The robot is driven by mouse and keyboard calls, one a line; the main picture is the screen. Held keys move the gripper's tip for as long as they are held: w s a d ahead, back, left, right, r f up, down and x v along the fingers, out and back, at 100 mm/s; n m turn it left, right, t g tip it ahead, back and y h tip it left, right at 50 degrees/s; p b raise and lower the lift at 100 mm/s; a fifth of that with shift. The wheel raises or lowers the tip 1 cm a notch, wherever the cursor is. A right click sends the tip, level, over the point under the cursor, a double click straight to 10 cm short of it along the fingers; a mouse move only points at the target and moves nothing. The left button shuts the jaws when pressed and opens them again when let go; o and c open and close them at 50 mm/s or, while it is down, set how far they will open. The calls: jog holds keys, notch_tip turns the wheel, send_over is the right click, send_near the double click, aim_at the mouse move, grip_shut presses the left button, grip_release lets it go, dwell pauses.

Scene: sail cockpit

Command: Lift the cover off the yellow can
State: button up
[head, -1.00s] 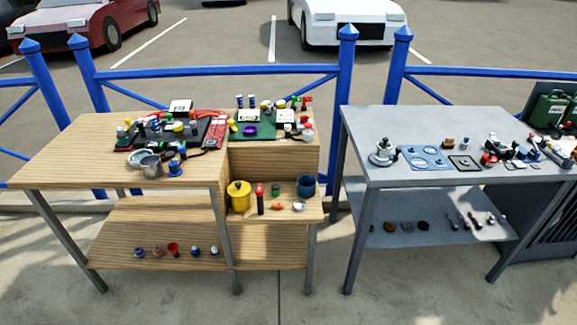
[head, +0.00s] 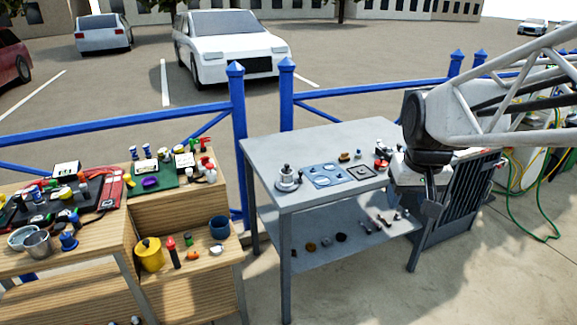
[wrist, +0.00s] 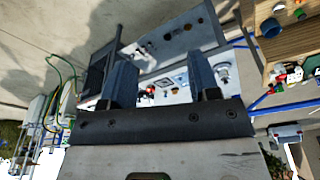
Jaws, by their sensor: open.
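The yellow can (head: 149,256) stands upright on the lower step of the wooden bench in the head view, its cover (head: 148,243) with a dark knob in place on top. My gripper (head: 431,207) hangs near the right end of the grey table, far to the right of the can. In the wrist view my gripper (wrist: 161,80) has its two fingers wide apart with nothing between them.
The grey table (head: 300,150) lies between my arm and the bench. A blue fence (head: 237,150) runs behind.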

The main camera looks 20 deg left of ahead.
jog(key=w+a+f+n, duration=0.2)
jog(key=w+a, duration=0.3)
jog(key=a, duration=0.5)
jog(key=w+a+f+n, duration=0.1)
jog(key=w+a, duration=0.4)
jog(key=a, duration=0.5)
jog(key=w+a+f+n, duration=0.1)
jog(key=a+f+n, duration=0.15)
jog(key=a, duration=0.75)
jog(key=w+a+f+n, duration=0.1)
jog(key=a+f, duration=0.3)
jog(key=a, duration=0.6)
jog(key=n+g, duration=0.2)
jog(key=n, duration=0.3)
send_over(146, 240)
jog(key=d, duration=0.1)
jog(key=shift+y, duration=0.3)
notch_tip(146, 240, down, 23)
jog(key=shift+d+r, duration=0.1)
jog(key=shift+r, duration=0.1)
jog(key=shift+s+f, duration=0.1)
jog(key=shift+s, duration=0.1)
jog(key=shift+f, duration=0.1)
jog(key=shift+a+f, duration=0.25)
jog(key=shift+f, duration=0.95)
